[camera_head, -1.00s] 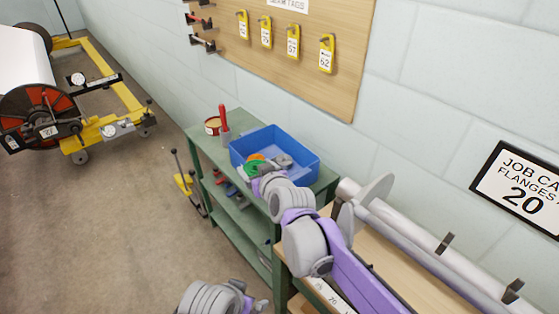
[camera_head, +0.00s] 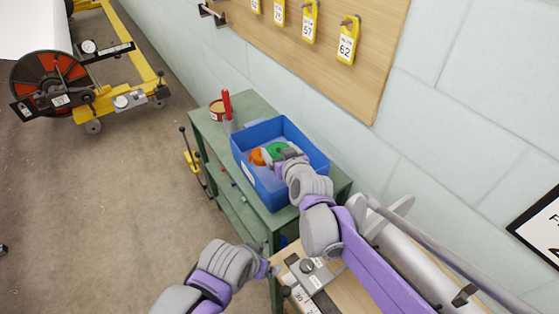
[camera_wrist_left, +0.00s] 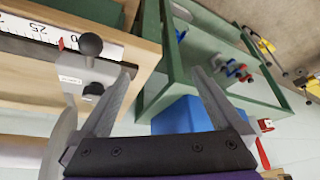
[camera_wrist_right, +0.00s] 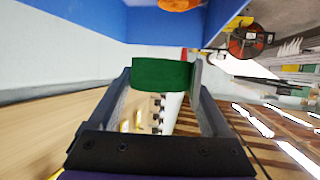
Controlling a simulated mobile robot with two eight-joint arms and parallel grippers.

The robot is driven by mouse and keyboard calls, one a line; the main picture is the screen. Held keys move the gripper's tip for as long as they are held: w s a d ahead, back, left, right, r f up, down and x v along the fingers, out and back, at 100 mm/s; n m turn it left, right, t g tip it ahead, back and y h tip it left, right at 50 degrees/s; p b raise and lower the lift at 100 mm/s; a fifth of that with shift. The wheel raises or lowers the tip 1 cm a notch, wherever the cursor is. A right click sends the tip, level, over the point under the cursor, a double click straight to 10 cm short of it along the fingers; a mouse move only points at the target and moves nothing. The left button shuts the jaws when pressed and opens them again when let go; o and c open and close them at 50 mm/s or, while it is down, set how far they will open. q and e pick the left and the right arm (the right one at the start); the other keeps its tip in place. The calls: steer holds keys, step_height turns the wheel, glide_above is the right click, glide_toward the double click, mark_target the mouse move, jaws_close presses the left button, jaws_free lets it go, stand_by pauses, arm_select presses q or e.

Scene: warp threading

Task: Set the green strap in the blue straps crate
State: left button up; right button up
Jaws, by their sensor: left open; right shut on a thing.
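The green strap (camera_head: 277,149) is a roll inside the blue straps crate (camera_head: 289,200), beside an orange strap (camera_head: 257,157). My right gripper (camera_head: 287,155) reaches over the crate's near side and is shut on the green strap. In the right wrist view the green strap (camera_wrist_right: 162,75) sits between the fingertips, with the blue crate wall (camera_wrist_right: 65,18) behind. Whether the strap touches the crate floor cannot be told. My left gripper (camera_wrist_left: 166,78) is open and empty, near the bench end; it also shows in the head view (camera_head: 270,268).
The crate stands on a green shelf cart (camera_head: 245,108) with a red-handled tool (camera_head: 227,105) and a tin (camera_head: 216,109). A wooden bench (camera_head: 345,295) with a metal roller lies at the right. A tag board (camera_head: 375,80) hangs behind.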

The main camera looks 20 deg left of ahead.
steer(key=shift+w+f, duration=0.1)
steer(key=shift+f, duration=1.85)
steer(key=shift+f+b, duration=0.55)
steer(key=shift+b, duration=0.05)
steer(key=o, duration=1.2)
steer(key=shift+r, duration=0.1)
steer(key=shift+o, duration=0.2)
steer(key=p+v, duration=0.1)
steer(key=v, duration=1.1)
steer(key=shift+r, duration=0.45)
